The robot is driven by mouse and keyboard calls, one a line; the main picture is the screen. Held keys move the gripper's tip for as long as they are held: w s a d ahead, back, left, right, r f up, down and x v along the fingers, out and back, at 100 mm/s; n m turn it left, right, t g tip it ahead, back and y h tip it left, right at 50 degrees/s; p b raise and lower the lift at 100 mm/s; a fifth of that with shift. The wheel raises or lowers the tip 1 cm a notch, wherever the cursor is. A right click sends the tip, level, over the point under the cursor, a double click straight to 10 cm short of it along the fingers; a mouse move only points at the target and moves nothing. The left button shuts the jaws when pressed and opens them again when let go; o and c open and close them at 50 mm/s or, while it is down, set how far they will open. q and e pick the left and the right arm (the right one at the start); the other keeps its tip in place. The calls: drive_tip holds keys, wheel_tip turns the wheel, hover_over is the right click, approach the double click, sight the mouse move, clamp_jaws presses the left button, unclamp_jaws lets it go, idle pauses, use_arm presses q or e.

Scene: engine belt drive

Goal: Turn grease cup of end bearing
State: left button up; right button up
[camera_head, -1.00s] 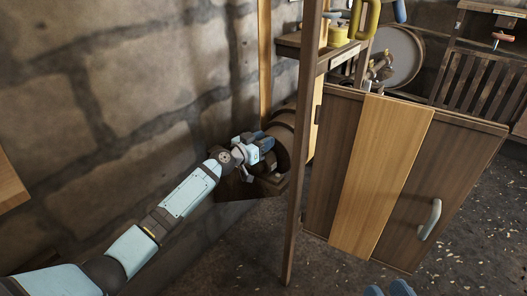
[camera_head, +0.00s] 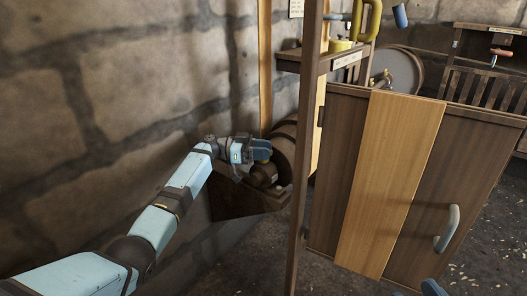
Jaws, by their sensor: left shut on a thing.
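The end bearing (camera_head: 263,175) is a small dark block on a wall bracket, beside a brown drum or pulley (camera_head: 286,145). My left gripper (camera_head: 262,151) reaches in from the left along the wall, with its blue fingers just above the bearing. It is shut on the grease cup, which is mostly hidden by the fingers; a small brassy spot shows just under them. A blue tip of what looks like my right gripper (camera_head: 432,288) shows at the bottom edge, too cut off to tell its state.
A dark upright post (camera_head: 303,150) stands just right of the drum. A brown wooden bracket (camera_head: 230,201) juts from the stone wall below the bearing. A shelf holds a yellow item (camera_head: 340,45).

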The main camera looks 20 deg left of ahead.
use_arm(q)
drive_tip(key=shift+m+g, duration=1.8)
drive_tip(key=shift+g, duration=1.3)
drive_tip(key=shift+f, duration=0.1)
drive_tip(key=o, duration=0.6)
drive_tip(key=shift+c, duration=0.2)
